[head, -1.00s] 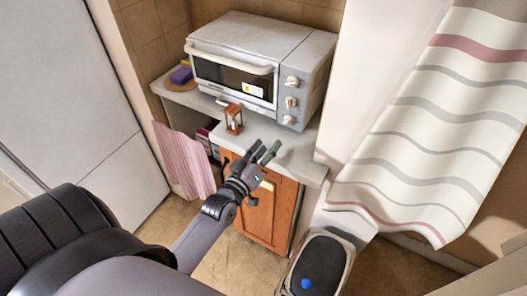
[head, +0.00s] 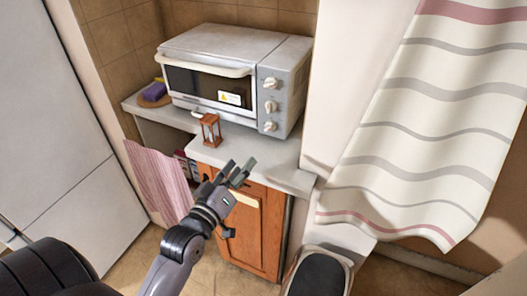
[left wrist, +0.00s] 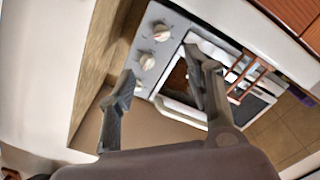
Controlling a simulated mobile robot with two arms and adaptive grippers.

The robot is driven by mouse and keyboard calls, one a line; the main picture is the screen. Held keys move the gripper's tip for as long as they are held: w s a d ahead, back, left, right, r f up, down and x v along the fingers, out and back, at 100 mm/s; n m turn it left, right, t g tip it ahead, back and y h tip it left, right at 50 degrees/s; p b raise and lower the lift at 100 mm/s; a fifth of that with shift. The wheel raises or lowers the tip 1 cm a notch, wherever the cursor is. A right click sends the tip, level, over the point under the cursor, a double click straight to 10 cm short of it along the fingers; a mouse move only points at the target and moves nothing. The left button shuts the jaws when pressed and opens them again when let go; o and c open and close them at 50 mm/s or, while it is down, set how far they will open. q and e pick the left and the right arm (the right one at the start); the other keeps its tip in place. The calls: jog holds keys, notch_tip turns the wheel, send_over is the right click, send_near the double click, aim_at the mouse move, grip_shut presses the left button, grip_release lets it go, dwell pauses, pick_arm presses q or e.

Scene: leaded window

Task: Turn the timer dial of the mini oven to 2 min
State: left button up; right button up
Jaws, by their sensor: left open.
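The white mini oven (head: 215,58) stands on the counter. Its grey control panel at the right carries a column of three pale dials: top (head: 270,83), middle (head: 270,105) and bottom (head: 269,126). Their markings are too small to read, so I cannot tell the timer dial or its setting. My left gripper (head: 238,172) is open and empty, in front of and below the panel, apart from the dials. In the left wrist view the open fingers (left wrist: 158,65) point toward the panel, with dials (left wrist: 162,32) showing between and beyond them. My right gripper is not in view.
A small wooden hourglass (head: 210,130) stands on the counter (head: 270,153) in front of the oven door. A purple sponge (head: 154,91) lies at the left. A striped curtain (head: 420,120) hangs at the right, and a dark-topped bin-like object (head: 318,278) stands below.

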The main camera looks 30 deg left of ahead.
pick_arm(q)
jog(key=s+b, duration=0.1)
jog(key=p, duration=0.1)
send_near(268, 130)
jog(key=w, duration=0.8)
jog(key=shift+w+a, duration=0.3)
jog(key=shift+a, duration=0.05)
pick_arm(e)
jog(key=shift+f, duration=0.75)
